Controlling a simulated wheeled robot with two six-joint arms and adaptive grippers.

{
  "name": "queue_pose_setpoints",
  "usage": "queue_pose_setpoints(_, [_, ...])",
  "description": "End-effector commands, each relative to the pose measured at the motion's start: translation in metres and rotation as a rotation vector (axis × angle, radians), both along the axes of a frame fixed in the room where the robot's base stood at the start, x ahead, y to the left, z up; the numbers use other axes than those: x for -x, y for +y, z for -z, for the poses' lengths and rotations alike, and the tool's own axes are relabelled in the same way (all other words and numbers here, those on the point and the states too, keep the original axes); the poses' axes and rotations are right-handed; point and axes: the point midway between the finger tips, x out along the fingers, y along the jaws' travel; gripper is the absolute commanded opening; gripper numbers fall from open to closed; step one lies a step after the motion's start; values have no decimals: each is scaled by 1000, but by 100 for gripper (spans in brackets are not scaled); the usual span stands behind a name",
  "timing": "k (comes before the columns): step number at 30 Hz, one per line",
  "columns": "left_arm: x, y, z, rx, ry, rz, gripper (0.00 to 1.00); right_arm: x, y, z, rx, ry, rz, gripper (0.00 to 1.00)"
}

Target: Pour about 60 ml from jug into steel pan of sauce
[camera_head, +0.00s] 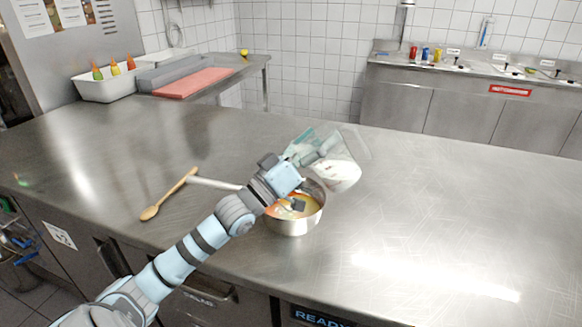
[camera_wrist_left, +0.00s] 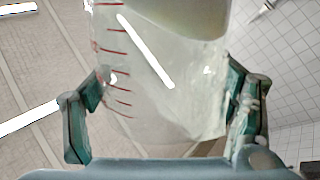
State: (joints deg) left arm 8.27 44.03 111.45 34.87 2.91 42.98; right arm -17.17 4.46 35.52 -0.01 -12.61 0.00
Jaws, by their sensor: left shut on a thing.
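The clear jug (camera_head: 352,158) is tilted above the far right side of the steel pan, with white liquid lying against its lower side. In the left wrist view the jug (camera_wrist_left: 165,75) fills the middle and shows red measuring marks. My left gripper (camera_head: 308,152) is shut on the jug; its fingers sit on either side of it in the wrist view. The steel pan (camera_head: 295,228) stands on the counter with orange-yellow sauce (camera_head: 285,212) in it, partly hidden by my gripper and arm. I cannot make out a falling stream. My right gripper is not in view.
A wooden spoon (camera_head: 168,194) lies on the steel counter (camera_head: 430,215), left of the pan, near the pan's handle (camera_head: 212,184). A white bin with bottles (camera_head: 107,88) and a red board (camera_head: 194,83) are at the back left. The counter's right side is clear.

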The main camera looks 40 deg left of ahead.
Motion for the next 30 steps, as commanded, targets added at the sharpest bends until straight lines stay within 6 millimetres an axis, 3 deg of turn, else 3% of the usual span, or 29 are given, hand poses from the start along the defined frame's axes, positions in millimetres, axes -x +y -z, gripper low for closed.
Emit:
queue_pose_setpoints(14, [5, 12, 18, 269, -108, -1, 36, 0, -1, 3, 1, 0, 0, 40])
queue_pose_setpoints(30, [7, 17, 11, 379, -152, -1, 36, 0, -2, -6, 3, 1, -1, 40])
